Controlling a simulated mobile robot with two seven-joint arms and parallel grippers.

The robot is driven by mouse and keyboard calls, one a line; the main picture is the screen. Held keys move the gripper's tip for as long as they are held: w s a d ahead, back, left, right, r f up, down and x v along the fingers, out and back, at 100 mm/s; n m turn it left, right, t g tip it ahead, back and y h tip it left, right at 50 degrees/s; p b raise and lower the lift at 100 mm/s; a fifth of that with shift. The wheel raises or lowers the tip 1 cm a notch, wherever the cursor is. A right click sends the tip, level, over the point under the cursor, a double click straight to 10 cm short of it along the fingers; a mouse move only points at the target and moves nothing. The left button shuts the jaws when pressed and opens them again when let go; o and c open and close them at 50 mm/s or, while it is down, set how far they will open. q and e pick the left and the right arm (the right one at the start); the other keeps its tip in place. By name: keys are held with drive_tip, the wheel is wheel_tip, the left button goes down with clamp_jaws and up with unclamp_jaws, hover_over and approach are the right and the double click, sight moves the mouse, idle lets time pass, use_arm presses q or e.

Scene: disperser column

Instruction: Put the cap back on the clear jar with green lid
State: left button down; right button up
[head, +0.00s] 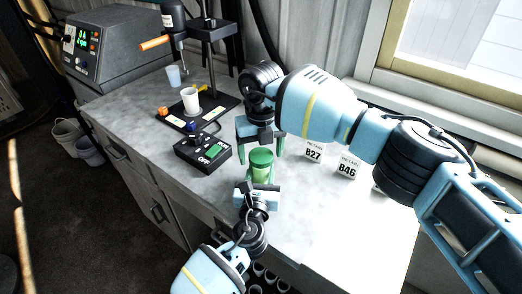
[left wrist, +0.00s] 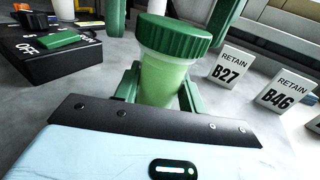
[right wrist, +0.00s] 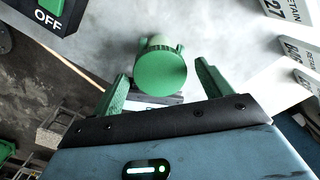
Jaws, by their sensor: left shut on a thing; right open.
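The clear jar (head: 261,174), greenish in its body, stands upright near the bench's front edge and also shows in the left wrist view (left wrist: 164,82). The ribbed green lid (head: 261,157) sits on top of its mouth; it fills the top in the left wrist view (left wrist: 174,37). I cannot tell whether it is screwed tight. My left gripper (head: 259,186) is shut around the jar's body from the front. My right gripper (head: 261,146) is open just behind and above the jar. In the right wrist view the lid (right wrist: 160,74) shows between its spread fingers, apart from both.
A black control box (head: 203,152) stands left of the jar. Label cards B27 (head: 314,151) and B46 (head: 347,167) stand to the right. A disperser stand (head: 205,60) with a white cup (head: 190,100) is behind left. Bare bench lies in front right.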

drive_tip(key=shift+r, duration=0.1)
drive_tip(key=shift+r, duration=2.15)
drive_tip(key=shift+c, duration=0.4)
drive_tip(key=r+n, duration=0.1)
drive_tip(key=n, duration=0.2)
drive_tip(key=shift+r+n, duration=0.3)
drive_tip(key=shift+r, duration=0.05)
drive_tip(key=r+n, duration=0.1)
drive_tip(key=n, duration=0.2)
drive_tip(key=shift+r+n, duration=0.4)
drive_tip(key=shift+f, duration=4.05)
